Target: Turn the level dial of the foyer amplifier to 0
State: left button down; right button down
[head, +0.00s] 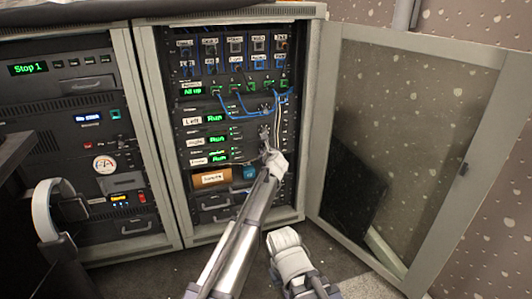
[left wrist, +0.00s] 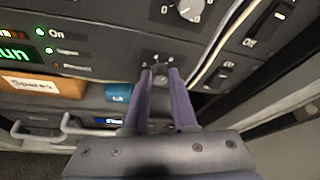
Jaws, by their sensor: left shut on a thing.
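The foyer amplifier (head: 208,159) is the lowest of three similar units in the open rack, with a green "Run" display; its label is small and hard to read. It fills the middle of the left wrist view (left wrist: 100,57), with a green On light. My left gripper (head: 266,151) is at the right part of this unit. In the left wrist view its two fingers (left wrist: 160,72) are shut on the level dial, which they mostly hide. Scale marks show just above the fingertips; the dial's pointer cannot be read. My right gripper (head: 288,250) is low in front of the rack, away from the panel.
Another dial (left wrist: 189,8) with a 0 mark sits on the unit above. White cables (left wrist: 222,42) hang just right of the gripper. Blue patch cables (head: 245,115) loop above. An orange box (head: 212,178) sits below. The rack door (head: 320,150) stands open at right.

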pick_arm(q)
jog(key=shift+s+a+f+n+t+h+b, duration=0.15)
jog(key=shift+n+t+h+b, duration=0.25)
jog(key=shift+n+h+b, duration=0.55)
jog(key=shift+w+a+f+n+t+h+b, duration=0.1)
jog(key=shift+n+t+h+b, duration=0.3)
jog(key=shift+n, duration=0.95)
jog(key=c, duration=0.7)
grip_release()
jog(key=shift+s, duration=0.1)
jog(key=shift+p+v, duration=0.65)
jog(key=shift+v, duration=3.2)
